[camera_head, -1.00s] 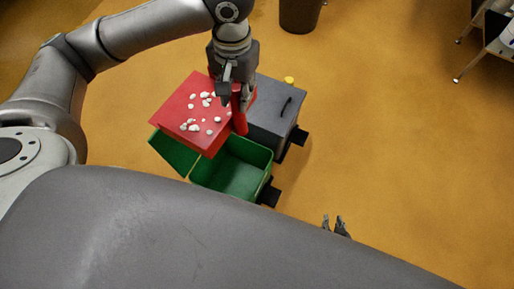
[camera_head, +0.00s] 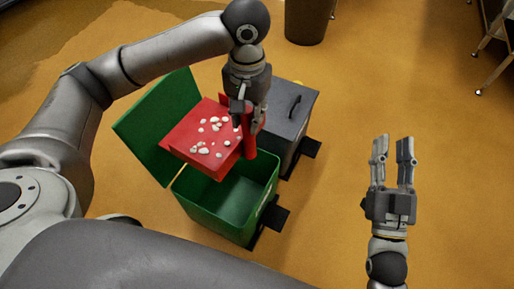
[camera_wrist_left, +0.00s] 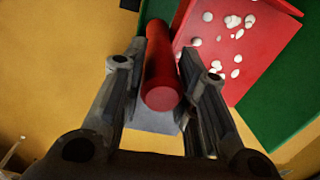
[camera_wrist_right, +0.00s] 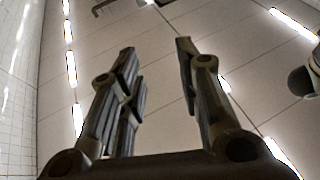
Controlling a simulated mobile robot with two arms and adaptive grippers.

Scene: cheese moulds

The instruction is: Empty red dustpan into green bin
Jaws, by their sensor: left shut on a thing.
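The red dustpan (camera_head: 188,141) holds several white pieces (camera_head: 214,124) on its pan. My left gripper (camera_head: 243,118) is shut on its red handle (camera_wrist_left: 162,75), which also shows between the fingers in the left wrist view. The dustpan is above the green bin (camera_head: 232,208), over its back left part. The bin's green lid (camera_head: 155,120) stands open on the left. The bin's inside looks empty where it shows; the part under the dustpan is hidden. My right gripper (camera_head: 392,150) is open and empty, over the floor to the right, pointing up.
A grey bin (camera_head: 291,105) with a closed lid and black handle stands behind the green bin. Black pedals (camera_head: 270,219) stick out to the right. A dark round bin (camera_head: 307,20) stands at the back. The floor at right is clear.

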